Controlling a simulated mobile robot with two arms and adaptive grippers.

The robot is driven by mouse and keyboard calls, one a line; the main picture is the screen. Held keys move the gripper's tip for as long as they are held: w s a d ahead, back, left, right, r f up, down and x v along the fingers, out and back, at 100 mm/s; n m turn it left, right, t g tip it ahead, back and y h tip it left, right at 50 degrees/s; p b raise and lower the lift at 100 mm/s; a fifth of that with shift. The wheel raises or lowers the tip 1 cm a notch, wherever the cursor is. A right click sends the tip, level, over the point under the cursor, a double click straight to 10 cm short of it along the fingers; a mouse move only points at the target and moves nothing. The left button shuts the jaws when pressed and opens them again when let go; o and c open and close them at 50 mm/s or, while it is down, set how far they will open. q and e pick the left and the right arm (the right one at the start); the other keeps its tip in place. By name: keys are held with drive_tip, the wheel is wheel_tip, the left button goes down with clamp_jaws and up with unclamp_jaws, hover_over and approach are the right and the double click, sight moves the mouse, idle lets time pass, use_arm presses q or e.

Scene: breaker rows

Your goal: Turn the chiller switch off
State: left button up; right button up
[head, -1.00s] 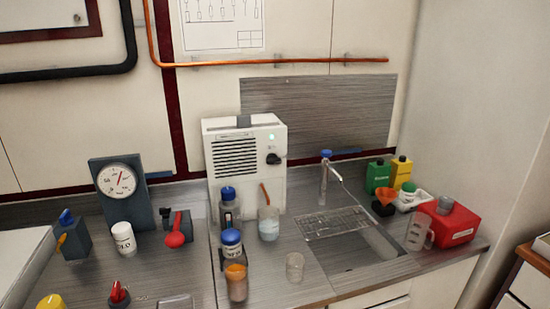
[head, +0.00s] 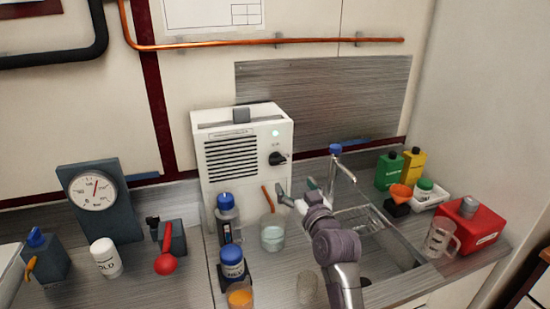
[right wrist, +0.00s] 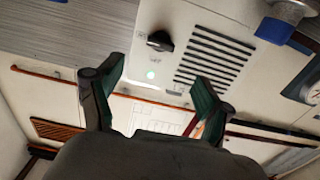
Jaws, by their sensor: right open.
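The chiller is a white box (head: 245,190) with a slatted vent, standing against the back wall. In the right wrist view the chiller appears upside down, with the switch (right wrist: 160,41) and lamp (right wrist: 151,74) in sight. My right gripper (head: 295,188) is open and empty, in front of the chiller and a little below and right of the switch, apart from it. Its two fingers (right wrist: 158,75) are spread in the right wrist view. My left gripper is not in view.
A beaker with a stirring rod (head: 272,235) and blue-capped bottles (head: 228,222) stand before the chiller. The sink tap (head: 340,172) rises right of my gripper. A red can (head: 474,228) is at far right, a dial gauge (head: 92,190) at left.

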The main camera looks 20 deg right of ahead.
sight(279, 163)
drive_tip(key=w, duration=0.3)
drive_tip(key=w+p, duration=0.1)
drive_tip(key=w, duration=0.2)
drive_tip(key=shift+w+a+r, duration=0.2)
drive_tip(key=shift+w, duration=0.15)
drive_tip(key=w+p, duration=0.1)
drive_tip(key=w, duration=0.3)
drive_tip(key=shift+w, duration=0.85)
drive_tip(key=shift+f, duration=0.1)
drive_tip(key=c, duration=1.2)
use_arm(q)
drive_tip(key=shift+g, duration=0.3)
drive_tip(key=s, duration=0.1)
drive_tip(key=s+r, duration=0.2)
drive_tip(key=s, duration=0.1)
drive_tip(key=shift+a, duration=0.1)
use_arm(e)
drive_tip(key=shift+o, duration=0.2)
